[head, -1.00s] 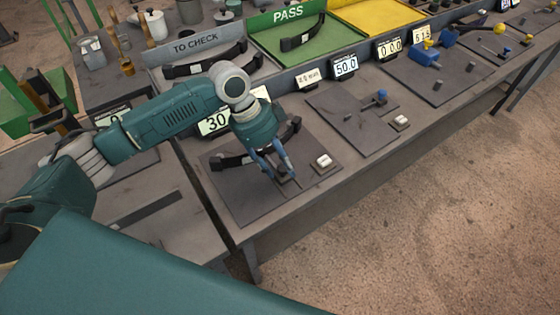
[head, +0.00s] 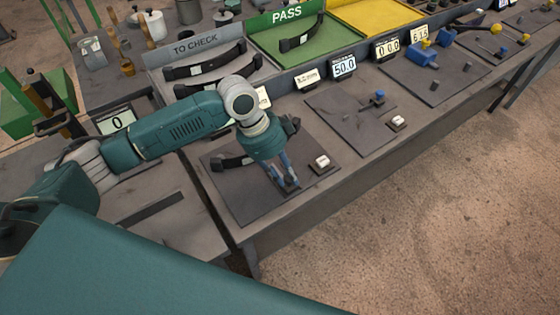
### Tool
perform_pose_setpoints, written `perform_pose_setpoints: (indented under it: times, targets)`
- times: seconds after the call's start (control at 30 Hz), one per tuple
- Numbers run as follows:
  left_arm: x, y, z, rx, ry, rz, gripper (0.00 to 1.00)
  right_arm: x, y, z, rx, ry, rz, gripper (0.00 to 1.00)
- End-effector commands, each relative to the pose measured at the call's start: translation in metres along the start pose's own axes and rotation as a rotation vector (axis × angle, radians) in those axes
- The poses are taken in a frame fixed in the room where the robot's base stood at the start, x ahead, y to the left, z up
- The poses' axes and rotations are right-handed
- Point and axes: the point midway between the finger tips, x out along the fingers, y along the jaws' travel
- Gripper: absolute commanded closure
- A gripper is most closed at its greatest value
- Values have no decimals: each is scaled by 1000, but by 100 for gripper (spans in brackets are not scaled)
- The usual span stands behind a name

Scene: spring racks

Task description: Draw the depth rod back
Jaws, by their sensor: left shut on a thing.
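My left gripper (head: 286,181) points down over the near dark plate (head: 245,205) on the bench. Its blue fingers are closed on a small dark part low on the plate, which looks like the end of the depth rod. The fingers hide most of it, so its shape and length cannot be told. A dark curved leaf spring (head: 232,163) lies on the plate behind the gripper, partly covered by my arm. A white-topped switch block (head: 322,162) sits at the plate's right edge, apart from the fingers. My right gripper is not in view.
A second dark plate (head: 350,118) with a blue-knobbed post (head: 379,97) lies to the right. A green PASS tray (head: 300,55) and a TO CHECK rack (head: 195,45) stand behind. The bench front strip is clear.

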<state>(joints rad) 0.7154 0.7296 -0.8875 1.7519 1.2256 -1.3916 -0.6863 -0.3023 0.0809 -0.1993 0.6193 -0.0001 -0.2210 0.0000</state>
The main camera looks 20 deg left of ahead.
Motion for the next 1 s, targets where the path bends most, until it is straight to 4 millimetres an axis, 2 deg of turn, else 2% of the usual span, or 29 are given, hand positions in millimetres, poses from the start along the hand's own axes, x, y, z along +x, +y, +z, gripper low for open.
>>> perform_pose_setpoints:
  times: [0.03,0.23,0.27,0.33,0.6,0.73,0.87,1.0]
  targets:
    - [0,4,-5,2,8,7,100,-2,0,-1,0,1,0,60]
    - [1,4,-6,3,11,8,100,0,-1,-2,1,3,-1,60]
    - [1,4,-6,3,11,8,72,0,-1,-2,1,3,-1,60]
    - [1,4,-6,3,11,8,58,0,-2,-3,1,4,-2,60]
    - [0,3,-4,1,7,5,57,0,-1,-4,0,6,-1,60]
    - [-7,2,-4,1,7,3,57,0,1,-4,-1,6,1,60]
    - [-28,1,-4,3,6,0,57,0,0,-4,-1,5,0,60]
    - [-58,2,-4,3,5,0,57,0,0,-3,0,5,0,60]
